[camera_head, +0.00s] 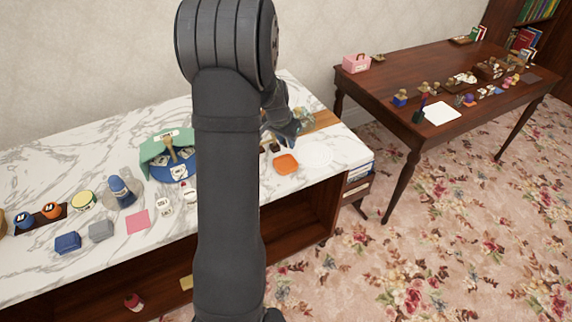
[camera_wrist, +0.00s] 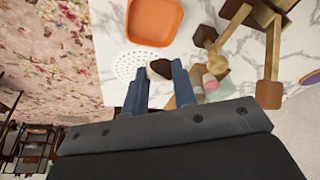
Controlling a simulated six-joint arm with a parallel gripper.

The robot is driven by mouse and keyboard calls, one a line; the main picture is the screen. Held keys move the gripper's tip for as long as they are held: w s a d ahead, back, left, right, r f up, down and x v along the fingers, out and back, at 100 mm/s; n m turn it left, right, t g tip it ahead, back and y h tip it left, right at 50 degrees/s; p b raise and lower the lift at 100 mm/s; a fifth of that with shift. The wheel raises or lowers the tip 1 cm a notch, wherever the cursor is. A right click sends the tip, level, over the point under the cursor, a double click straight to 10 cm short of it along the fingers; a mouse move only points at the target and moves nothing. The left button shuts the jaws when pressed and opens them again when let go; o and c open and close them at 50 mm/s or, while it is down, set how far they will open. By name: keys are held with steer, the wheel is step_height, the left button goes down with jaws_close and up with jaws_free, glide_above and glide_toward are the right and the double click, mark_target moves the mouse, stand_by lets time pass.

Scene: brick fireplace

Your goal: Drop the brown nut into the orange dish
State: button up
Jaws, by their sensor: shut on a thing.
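The orange dish (camera_head: 286,164) lies on the marble top near its front edge, close to the white round mat. In the wrist view the dish (camera_wrist: 153,24) is empty where it shows, just beyond my fingertips. My gripper (camera_wrist: 159,74) is shut on a small dark brown piece with a pale side, which I take as the brown nut (camera_wrist: 161,67). The nut sits between the tips, apart from the dish in the picture. In the head view my gripper (camera_head: 291,137) is behind and slightly right of the dish, and the nut cannot be made out.
The white perforated mat (camera_wrist: 125,66) lies beside the dish. A wooden stand-like object (camera_wrist: 272,55) with dark ends is to the right. A blue bowl (camera_head: 172,168) with a green cloth (camera_head: 156,147) is farther left. The marble's front edge is close to the dish.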

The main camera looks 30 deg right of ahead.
steer(key=shift+s+d+f, duration=0.1)
steer(key=shift+s+d, duration=0.15)
steer(key=shift+s, duration=0.15)
steer(key=shift+f, duration=0.2)
glide_above(291, 163)
steer(key=a, duration=0.1)
steer(key=shift+s+a+f, duration=0.1)
steer(key=shift+s+f, duration=0.1)
steer(key=shift+f, duration=1.15)
steer(key=shift+s+f, duration=0.15)
steer(key=shift+f, duration=1.2)
steer(key=o, duration=1.1)
steer(key=shift+c, duration=0.2)
steer(key=shift+r, duration=0.1)
steer(key=v, duration=1.7)
